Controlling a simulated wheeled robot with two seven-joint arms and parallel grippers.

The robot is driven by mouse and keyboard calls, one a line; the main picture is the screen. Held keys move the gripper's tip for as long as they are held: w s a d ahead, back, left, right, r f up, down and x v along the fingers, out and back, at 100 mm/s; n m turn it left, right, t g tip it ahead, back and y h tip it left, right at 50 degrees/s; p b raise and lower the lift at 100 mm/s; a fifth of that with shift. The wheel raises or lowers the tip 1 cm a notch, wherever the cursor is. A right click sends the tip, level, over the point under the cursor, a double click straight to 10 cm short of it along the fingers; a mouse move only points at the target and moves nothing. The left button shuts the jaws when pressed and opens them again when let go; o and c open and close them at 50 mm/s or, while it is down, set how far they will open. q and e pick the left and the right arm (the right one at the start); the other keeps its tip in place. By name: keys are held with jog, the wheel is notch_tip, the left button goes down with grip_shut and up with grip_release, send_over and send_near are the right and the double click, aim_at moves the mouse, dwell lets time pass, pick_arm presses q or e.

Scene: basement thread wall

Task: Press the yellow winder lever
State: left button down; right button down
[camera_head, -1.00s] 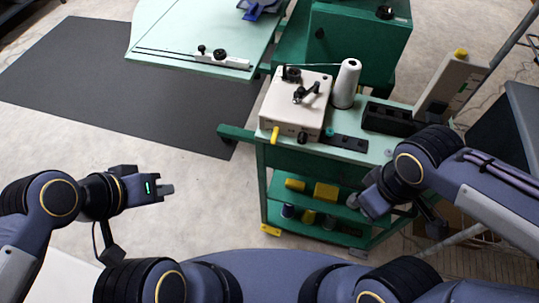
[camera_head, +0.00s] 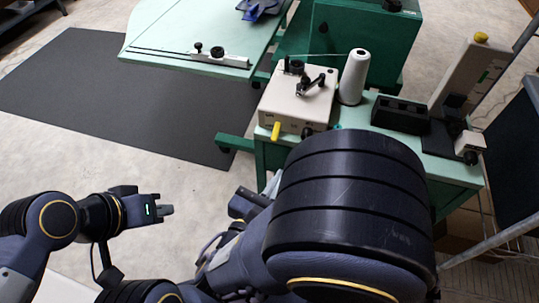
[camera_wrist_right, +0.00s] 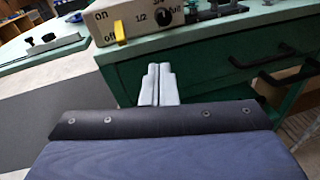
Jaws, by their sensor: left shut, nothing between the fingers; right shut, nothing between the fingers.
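The yellow winder lever (camera_head: 276,131) sticks out of the front face of the cream winder box (camera_head: 292,117). In the right wrist view the lever (camera_wrist_right: 119,31) stands at the left of the box front, between "on" and "off" markings. My right gripper (camera_wrist_right: 158,84) is shut and empty, below and to the right of the lever, apart from it, in front of the green cart. In the head view my right arm hides much of the cart, and light fingers (camera_head: 270,184) show below the lever. My left gripper (camera_head: 167,210) is shut and empty over the floor at left.
A white thread cone (camera_head: 353,77) stands right of the winder box, with a black tray (camera_head: 400,115) beyond it. A green tabletop (camera_head: 170,35) lies at the back left. The green cart's edge is close to my right gripper.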

aim_at(276, 132)
jog(key=a+n+t, duration=0.1)
jog(key=s+a+n+y, duration=0.1)
jog(key=a, duration=0.1)
jog(key=a+f+n+t+y, duration=0.1)
jog(key=shift+s+a+t, duration=0.25)
jog(key=shift+t, duration=0.05)
jog(key=shift+w, duration=0.1)
jog(key=b+x, duration=0.1)
jog(key=x, duration=0.9)
